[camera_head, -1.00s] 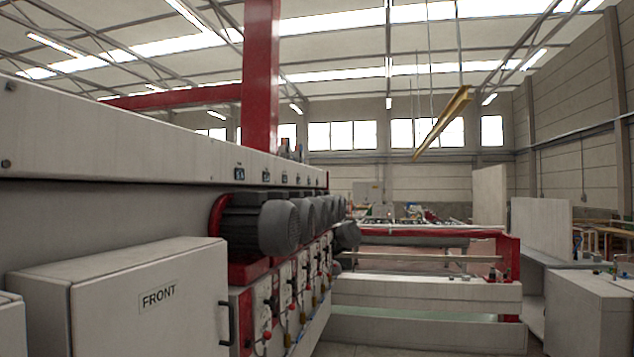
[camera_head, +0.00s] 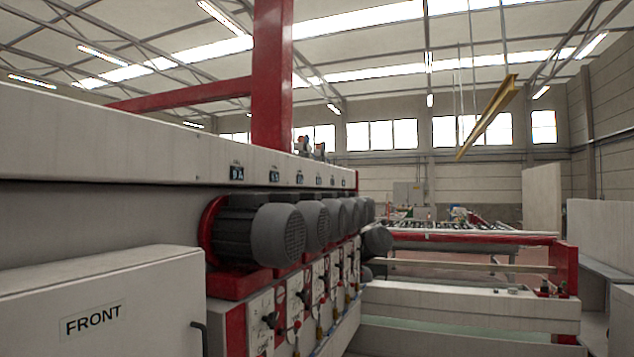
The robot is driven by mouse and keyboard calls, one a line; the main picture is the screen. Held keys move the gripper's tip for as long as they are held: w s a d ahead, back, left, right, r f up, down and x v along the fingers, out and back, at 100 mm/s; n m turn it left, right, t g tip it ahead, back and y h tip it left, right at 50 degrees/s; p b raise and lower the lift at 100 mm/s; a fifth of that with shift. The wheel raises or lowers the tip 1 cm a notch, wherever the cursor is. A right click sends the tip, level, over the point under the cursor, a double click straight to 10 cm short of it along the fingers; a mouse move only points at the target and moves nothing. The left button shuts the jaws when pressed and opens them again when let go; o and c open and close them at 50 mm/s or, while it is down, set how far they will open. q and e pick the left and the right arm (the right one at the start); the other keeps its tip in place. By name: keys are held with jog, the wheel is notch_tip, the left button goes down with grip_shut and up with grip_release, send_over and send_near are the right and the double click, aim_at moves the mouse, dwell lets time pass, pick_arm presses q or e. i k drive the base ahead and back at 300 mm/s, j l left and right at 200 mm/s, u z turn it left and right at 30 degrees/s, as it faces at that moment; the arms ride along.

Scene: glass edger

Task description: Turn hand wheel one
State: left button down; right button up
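The glass edger (camera_head: 110,140) is a long pale machine that runs from the left edge toward the middle. A row of grey motors (camera_head: 278,232) sits along its side. Below them are white panels with small dark hand controls, the nearest being a dark knob (camera_head: 270,321) low in the middle. Red and yellow parts show on the panels behind it. I cannot tell which control is hand wheel one, as they are small and overlap. Neither of my grippers is in view.
A pale cabinet marked FRONT (camera_head: 105,300) with a dark handle juts out at the lower left. A red-ended conveyor frame (camera_head: 565,270) crosses beyond the panels. A yellow beam (camera_head: 488,117) hangs overhead.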

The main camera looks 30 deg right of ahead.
aim_at(272, 320)
jog(key=i+l, duration=0.1)
jog(key=l, duration=0.35)
jog(key=i+l, duration=0.1)
jog(key=l, duration=0.3)
jog(key=i+l, duration=0.1)
jog(key=l, duration=0.35)
jog(key=i+l+z, duration=0.1)
jog(key=l, duration=0.35)
jog(key=i+l, duration=0.15)
jog(key=l, duration=0.3)
jog(key=i+l, duration=0.1)
jog(key=l, duration=0.3)
